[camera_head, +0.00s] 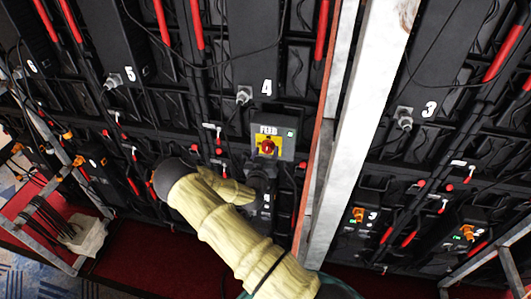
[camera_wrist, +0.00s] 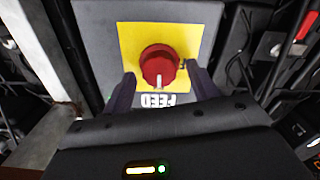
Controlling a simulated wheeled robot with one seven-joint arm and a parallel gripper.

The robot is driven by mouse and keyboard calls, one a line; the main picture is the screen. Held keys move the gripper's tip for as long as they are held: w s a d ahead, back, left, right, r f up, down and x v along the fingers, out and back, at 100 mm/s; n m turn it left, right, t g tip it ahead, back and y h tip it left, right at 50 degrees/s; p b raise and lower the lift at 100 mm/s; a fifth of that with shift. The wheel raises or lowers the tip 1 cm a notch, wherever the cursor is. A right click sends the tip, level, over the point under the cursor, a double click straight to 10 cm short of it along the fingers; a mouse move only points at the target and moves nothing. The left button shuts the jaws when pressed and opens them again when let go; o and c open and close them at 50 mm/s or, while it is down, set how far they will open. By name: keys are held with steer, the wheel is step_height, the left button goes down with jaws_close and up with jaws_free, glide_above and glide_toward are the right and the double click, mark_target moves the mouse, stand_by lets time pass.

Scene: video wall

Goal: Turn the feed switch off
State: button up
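The feed switch (camera_head: 267,146) is a red round knob on a yellow plate, on a grey box (camera_head: 287,151) labelled FEED. A small green light (camera_head: 290,133) shows on the box. In the wrist view the red knob (camera_wrist: 158,65) appears upside down, its white mark pointing towards the FEED lettering (camera_wrist: 157,100). My gripper (camera_wrist: 163,82) is open, its two dark fingers on the left and right of the knob with gaps visible. Whether the fingertips reach the knob's depth I cannot tell. In the head view my gripper (camera_head: 262,180) is just below the box.
Black video-wall panels with numbers, red bars and loose cables surround the box. A white upright post (camera_head: 349,130) stands close on the right. Orange connectors (camera_head: 359,214) sit low on the right panel. A metal frame (camera_head: 80,185) stands at lower left on red flooring.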

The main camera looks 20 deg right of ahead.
steer(key=c, duration=0.9)
steer(key=shift+f+n+b, duration=0.1)
steer(key=shift+n+b, duration=0.3)
steer(key=shift+b, duration=0.55)
steer(key=n+b, duration=0.3)
steer(key=shift+a+f+b, duration=0.1)
steer(key=shift+f+b, duration=0.1)
steer(key=shift+b, duration=0.1)
steer(key=n+b, duration=0.4)
steer(key=shift+n, duration=0.4)
steer(key=n+b, duration=0.3)
steer(key=n, duration=0.2)
steer(key=shift+w+a+b, duration=0.1)
steer(key=shift+b, duration=0.2)
steer(key=shift+r+n+b, duration=0.1)
steer(key=shift+n+b, duration=0.75)
steer(key=shift+n, duration=1.35)
